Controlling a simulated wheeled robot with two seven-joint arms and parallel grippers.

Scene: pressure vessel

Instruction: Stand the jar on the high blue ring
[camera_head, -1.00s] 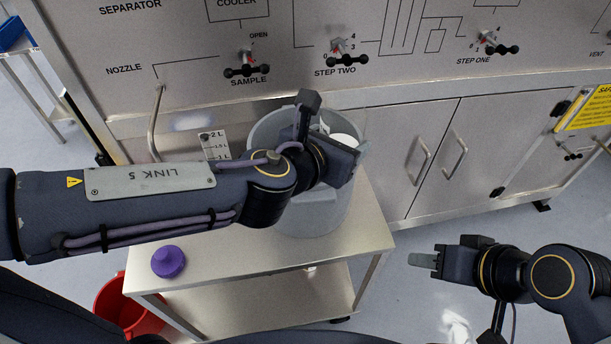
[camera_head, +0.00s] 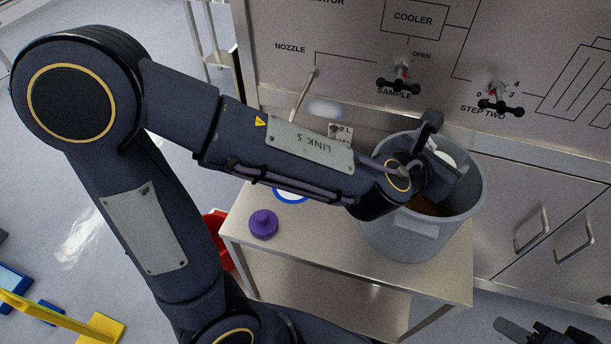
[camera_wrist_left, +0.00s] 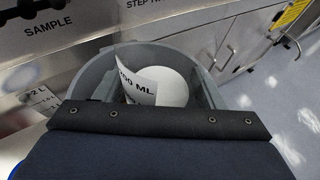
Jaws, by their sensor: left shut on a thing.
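My left gripper (camera_head: 445,180) reaches into the mouth of a large grey bucket (camera_head: 420,230) and is shut. A white round-topped thing, probably the jar (camera_head: 443,156), shows beside its fingers; in the left wrist view the white jar (camera_wrist_left: 170,86) has a label ending in "00 ML". The fingers' contact is hidden. The blue ring (camera_head: 291,200) lies on the steel cart top (camera_head: 240,205), left of the bucket and partly behind my left arm. My right gripper (camera_head: 512,330) is at the bottom right edge, partly cut off, away from the cart.
A purple knobbed piece (camera_head: 263,224) stands on the cart near the blue ring. A red bucket (camera_head: 217,238) is on the floor left of the cart. Brown contents (camera_head: 424,205) show inside the grey bucket. The panel with valve handles (camera_head: 398,84) rises behind.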

